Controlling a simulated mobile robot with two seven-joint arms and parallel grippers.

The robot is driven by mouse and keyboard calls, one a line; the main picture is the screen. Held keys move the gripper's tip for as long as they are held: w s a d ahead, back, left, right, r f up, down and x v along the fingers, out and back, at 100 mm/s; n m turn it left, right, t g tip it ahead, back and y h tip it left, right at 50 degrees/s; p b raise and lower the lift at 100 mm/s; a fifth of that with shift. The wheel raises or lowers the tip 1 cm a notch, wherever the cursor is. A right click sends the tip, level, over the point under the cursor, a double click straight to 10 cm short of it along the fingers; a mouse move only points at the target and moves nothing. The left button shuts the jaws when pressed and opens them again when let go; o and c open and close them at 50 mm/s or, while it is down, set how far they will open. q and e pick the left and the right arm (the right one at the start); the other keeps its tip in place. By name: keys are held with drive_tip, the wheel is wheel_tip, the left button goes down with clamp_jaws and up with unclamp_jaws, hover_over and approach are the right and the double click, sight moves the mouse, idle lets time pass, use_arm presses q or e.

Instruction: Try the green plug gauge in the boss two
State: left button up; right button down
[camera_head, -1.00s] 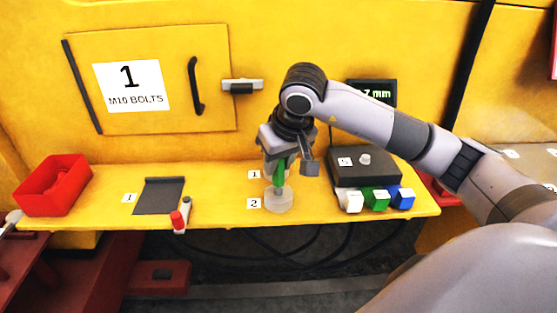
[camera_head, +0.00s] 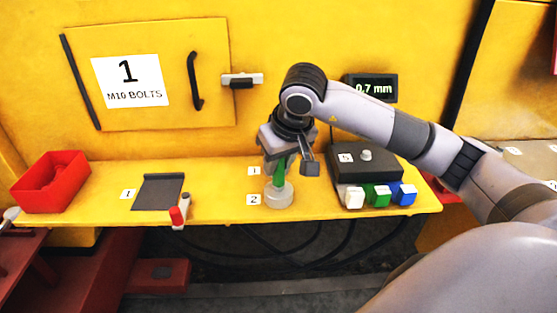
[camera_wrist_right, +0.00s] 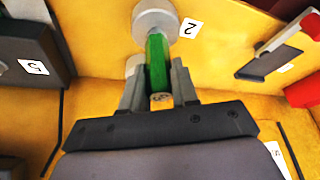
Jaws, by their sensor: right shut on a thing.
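My right gripper (camera_head: 279,162) is shut on the green plug gauge (camera_head: 279,174) and holds it upright over boss two (camera_head: 278,197), a pale round boss beside the label 2. The gauge's lower end meets the top of the boss; how deep it sits cannot be told. In the right wrist view the green gauge (camera_wrist_right: 157,60) stands between the fingers (camera_wrist_right: 158,92), its far end against boss two (camera_wrist_right: 155,22). A pale piece (camera_wrist_right: 134,65) shows partly behind the fingers there. My left gripper is not in view.
A dark box (camera_head: 366,160) with white, green and blue blocks (camera_head: 378,195) stands right of the gripper. A display (camera_head: 371,88) reads 0.7 mm. A red bin (camera_head: 52,183), a dark pad (camera_head: 158,193) and a red-capped piece (camera_head: 178,217) lie left. The yellow shelf between is clear.

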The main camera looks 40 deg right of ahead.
drive_tip(key=shift+f+b, duration=0.4)
drive_tip(key=shift+f, duration=0.05)
idle(0.3)
idle(0.7)
drive_tip(key=c, duration=0.8)
unclamp_jaws()
drive_tip(key=shift+w+r+p+v, duration=0.3)
drive_tip(key=shift+w+p+v, duration=0.8)
drive_tip(key=shift+v, duration=1.95)
drive_tip(key=shift+w+r+p+v, duration=0.3)
drive_tip(key=shift+p+v, duration=1.55)
drive_tip(key=shift+v, duration=1.2)
drive_tip(key=shift+w+r+p+v, duration=0.25)
drive_tip(key=shift+w+p+v, duration=0.85)
drive_tip(key=shift+v, duration=1.95)
drive_tip(key=shift+s+d+p, duration=0.15)
drive_tip(key=shift+s+p, duration=0.15)
drive_tip(key=shift+s, duration=0.1)
